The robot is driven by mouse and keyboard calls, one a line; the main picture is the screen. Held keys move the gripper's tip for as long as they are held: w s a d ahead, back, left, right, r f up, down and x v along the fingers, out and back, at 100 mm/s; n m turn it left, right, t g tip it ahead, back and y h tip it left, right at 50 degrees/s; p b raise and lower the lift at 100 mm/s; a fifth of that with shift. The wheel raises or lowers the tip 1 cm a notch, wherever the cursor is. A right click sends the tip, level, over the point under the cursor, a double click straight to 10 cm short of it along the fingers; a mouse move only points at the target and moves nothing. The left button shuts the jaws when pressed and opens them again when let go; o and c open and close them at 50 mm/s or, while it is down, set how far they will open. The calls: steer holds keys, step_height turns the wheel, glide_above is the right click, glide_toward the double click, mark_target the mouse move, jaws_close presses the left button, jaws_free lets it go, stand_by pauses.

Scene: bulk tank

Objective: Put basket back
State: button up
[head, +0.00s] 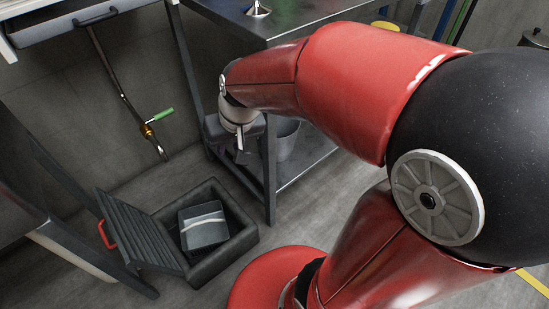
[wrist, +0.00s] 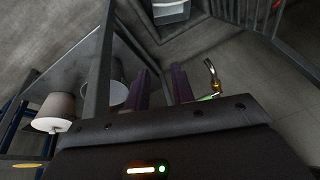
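A dark grey basket (head: 204,234) with a pale band across it sits inside a dark rectangular floor box (head: 236,240) in the head view. A ribbed grey lid (head: 142,233) with a red handle (head: 106,235) lies tilted open at the box's left side. The basket also shows at the top edge of the wrist view (wrist: 172,12), partly cut off. My gripper (head: 240,139) is above and beyond the box, beside the table leg, apart from the basket. In the wrist view its two purple fingers (wrist: 162,80) stand apart with nothing visible between them.
A steel table (head: 300,22) with a lower shelf and legs stands close to my gripper. A grey bucket (head: 286,140) is under it. A pipe with a green valve handle (head: 160,115) hangs behind the box. Bare floor lies right of the box.

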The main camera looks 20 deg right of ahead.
steer(key=s+d+r+t, duration=0.1)
steer(key=s+d+r, duration=0.1)
steer(key=s, duration=0.4)
steer(key=s+d+r+t+h, duration=0.1)
steer(key=s+d+r, duration=0.1)
steer(key=s+r, duration=0.2)
steer(key=s, duration=0.3)
steer(key=shift+d+r+h, duration=0.3)
steer(key=shift+d+r, duration=0.1)
steer(key=shift+r, duration=0.1)
steer(key=shift+r+p, duration=0.7)
steer(key=shift+p, duration=0.05)
